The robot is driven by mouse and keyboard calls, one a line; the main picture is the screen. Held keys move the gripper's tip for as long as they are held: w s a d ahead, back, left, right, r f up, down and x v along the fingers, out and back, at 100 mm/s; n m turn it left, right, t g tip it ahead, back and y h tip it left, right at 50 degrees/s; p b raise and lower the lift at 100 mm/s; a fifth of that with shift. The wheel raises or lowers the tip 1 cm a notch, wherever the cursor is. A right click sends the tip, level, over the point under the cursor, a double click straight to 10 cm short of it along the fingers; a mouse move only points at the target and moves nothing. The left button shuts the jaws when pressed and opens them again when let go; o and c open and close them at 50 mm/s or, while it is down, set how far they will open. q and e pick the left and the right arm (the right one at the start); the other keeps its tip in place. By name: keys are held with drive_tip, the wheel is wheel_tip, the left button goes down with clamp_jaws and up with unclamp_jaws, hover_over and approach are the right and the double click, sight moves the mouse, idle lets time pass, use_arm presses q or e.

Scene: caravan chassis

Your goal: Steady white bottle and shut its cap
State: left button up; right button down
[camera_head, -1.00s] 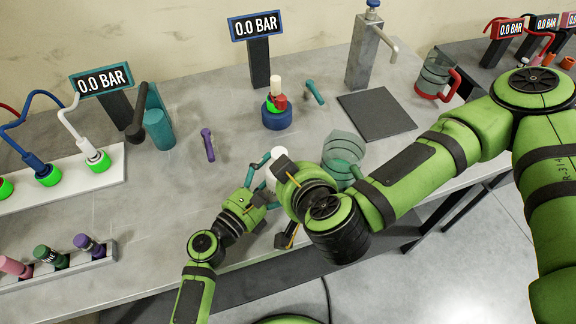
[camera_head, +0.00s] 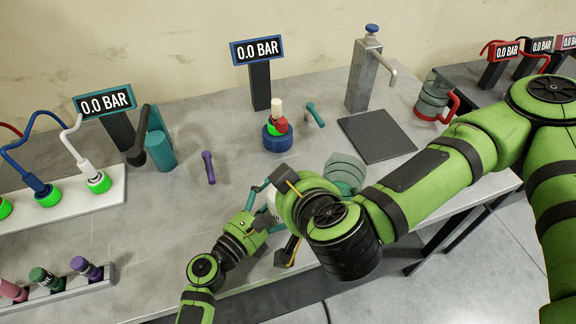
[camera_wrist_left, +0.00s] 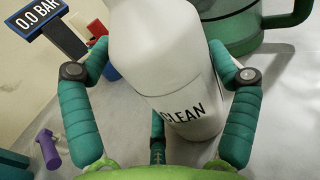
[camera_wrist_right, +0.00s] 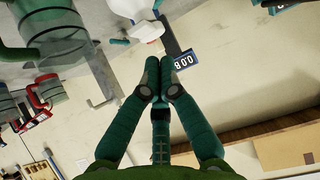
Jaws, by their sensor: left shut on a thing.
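The white bottle (camera_wrist_left: 178,62) with "CLEAN" lettering stands between the fingers of my left gripper (camera_wrist_left: 160,76), which is shut on its body. In the head view the bottle (camera_head: 271,203) is mostly hidden behind my right wrist, with only a sliver of white showing beside my left gripper (camera_head: 256,200). My right gripper (camera_wrist_right: 160,68) has its fingertips together with nothing visible between them. Its tips are close to white parts at the top of the right wrist view, apparently the bottle. The bottle's cap cannot be made out clearly.
A clear jug (camera_head: 345,172) stands right beside my right wrist. A blue-based stand (camera_head: 277,142) with red and white caps and a purple handle (camera_head: 208,166) are farther back. A dark mat (camera_head: 377,137) lies at right.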

use_arm(q)
drive_tip(key=o, duration=1)
drive_tip(key=shift+o, duration=0.2)
use_arm(e)
wheel_tip(320, 180, up, 7)
use_arm(q)
drive_tip(key=shift+a, duration=0.1)
use_arm(e)
drive_tip(key=shift+r, duration=0.1)
use_arm(q)
drive_tip(key=v, duration=1.2)
